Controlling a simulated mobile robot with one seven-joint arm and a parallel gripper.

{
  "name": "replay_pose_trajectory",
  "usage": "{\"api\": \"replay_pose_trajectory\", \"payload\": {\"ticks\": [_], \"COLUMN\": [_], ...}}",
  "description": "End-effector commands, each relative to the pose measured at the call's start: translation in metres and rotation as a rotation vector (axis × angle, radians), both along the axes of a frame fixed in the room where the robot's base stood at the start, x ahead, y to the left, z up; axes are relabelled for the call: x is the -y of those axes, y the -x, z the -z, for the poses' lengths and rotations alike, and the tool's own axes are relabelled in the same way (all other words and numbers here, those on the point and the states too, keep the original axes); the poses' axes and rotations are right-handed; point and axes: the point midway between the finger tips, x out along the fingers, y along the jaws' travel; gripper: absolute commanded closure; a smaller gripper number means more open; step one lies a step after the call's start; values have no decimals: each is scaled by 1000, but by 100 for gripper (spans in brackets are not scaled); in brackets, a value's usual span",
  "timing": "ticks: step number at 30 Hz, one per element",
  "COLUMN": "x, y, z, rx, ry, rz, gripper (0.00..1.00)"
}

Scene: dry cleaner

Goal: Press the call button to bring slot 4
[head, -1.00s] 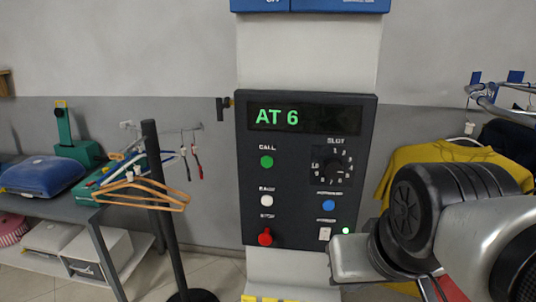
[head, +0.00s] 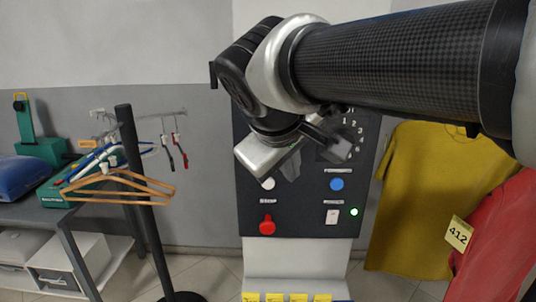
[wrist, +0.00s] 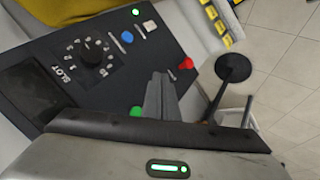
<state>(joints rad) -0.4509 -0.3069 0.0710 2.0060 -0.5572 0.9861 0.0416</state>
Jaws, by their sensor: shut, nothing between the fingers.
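The dark control panel (head: 310,222) stands upright on a pale column. My gripper (head: 290,168) is shut and empty in front of its upper half, hiding the display and the call button in the head view. In the wrist view, the green call button (wrist: 136,111) shows just left of my shut fingers (wrist: 158,95), partly cut off by the gripper body. I cannot tell whether the fingertips touch the panel. The slot dial (wrist: 92,53) is clear in the wrist view; in the head view the dial (head: 346,147) is partly covered. Its setting is too small to read.
Other controls are the white button (head: 268,184), blue button (head: 337,184), red knob (head: 267,226) and white switch (head: 332,217). A hanger stand (head: 135,190) is at left. A yellow garment (head: 435,190) and a red one (head: 500,245) hang at right.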

Motion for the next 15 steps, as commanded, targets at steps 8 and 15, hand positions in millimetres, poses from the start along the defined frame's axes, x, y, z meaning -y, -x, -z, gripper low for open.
{"api": "replay_pose_trajectory", "payload": {"ticks": [8,15], "x": [-47,-48], "y": [-27,-28], "z": [-5,-7], "rx": [63,68], "ry": [95,100], "rz": [-114,-117], "gripper": [100,100]}}
